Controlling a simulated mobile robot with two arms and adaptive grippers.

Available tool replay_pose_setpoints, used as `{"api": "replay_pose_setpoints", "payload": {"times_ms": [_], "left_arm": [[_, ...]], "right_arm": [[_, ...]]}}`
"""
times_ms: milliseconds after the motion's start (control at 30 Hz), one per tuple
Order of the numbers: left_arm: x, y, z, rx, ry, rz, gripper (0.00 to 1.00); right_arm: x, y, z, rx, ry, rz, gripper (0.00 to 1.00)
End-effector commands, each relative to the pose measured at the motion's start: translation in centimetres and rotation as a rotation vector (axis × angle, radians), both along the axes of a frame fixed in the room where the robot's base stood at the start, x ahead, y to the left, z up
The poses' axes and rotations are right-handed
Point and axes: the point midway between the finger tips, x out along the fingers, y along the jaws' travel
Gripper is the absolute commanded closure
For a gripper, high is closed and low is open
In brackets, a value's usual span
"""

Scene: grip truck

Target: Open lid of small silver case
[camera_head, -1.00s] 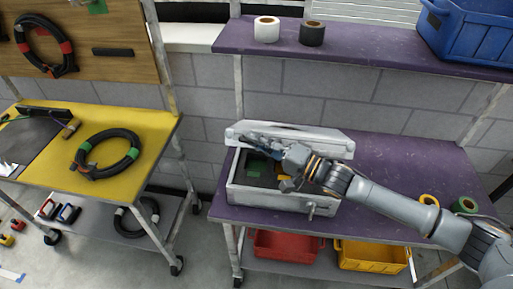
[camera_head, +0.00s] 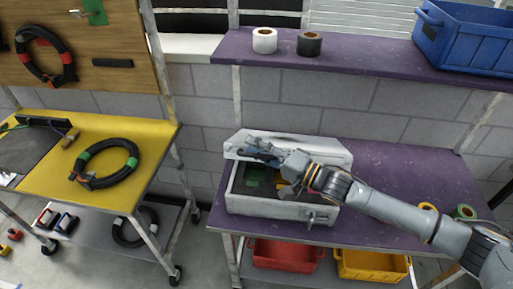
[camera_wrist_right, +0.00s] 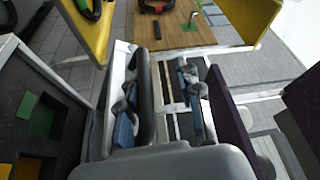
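The small silver case (camera_head: 265,208) sits on the purple table with its lid (camera_head: 325,150) raised at the back. Its dark interior with green and yellow pieces shows, also at the left of the right wrist view (camera_wrist_right: 62,75). My right gripper (camera_head: 258,153) is over the case, close to the inner side of the raised lid. In the right wrist view its two fingers (camera_wrist_right: 160,110) are spread apart, with a pale and dark edge seen between them. I cannot tell whether they touch the lid. The arm hides part of the case and lid. My left gripper is not in view.
The purple table (camera_head: 400,180) holds yellow and green tape rolls (camera_head: 464,211) at the right. A shelf above carries two tape rolls (camera_head: 311,43) and a blue crate (camera_head: 465,38). Red (camera_head: 287,255) and yellow (camera_head: 372,264) bins stand below. A yellow table (camera_head: 60,185) is at the left.

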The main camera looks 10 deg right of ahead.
Motion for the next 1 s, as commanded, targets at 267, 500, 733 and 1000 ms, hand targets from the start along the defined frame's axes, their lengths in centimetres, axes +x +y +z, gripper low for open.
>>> {"api": "replay_pose_setpoints", "payload": {"times_ms": [267, 500, 733, 1000], "left_arm": [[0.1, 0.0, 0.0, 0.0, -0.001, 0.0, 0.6], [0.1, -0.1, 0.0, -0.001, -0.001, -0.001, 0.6], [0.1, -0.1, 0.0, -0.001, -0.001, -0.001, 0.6], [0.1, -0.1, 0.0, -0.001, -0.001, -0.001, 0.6]], "right_arm": [[-2.5, -3.2, -0.5, -0.005, 0.004, -0.003, 0.64], [-5.8, -6.9, -0.7, -0.003, 0.0, -0.001, 0.64], [-7.5, -8.9, -0.9, -0.001, -0.001, 0.0, 0.64], [-7.7, -9.1, -0.9, -0.001, -0.002, 0.0, 0.64]]}}
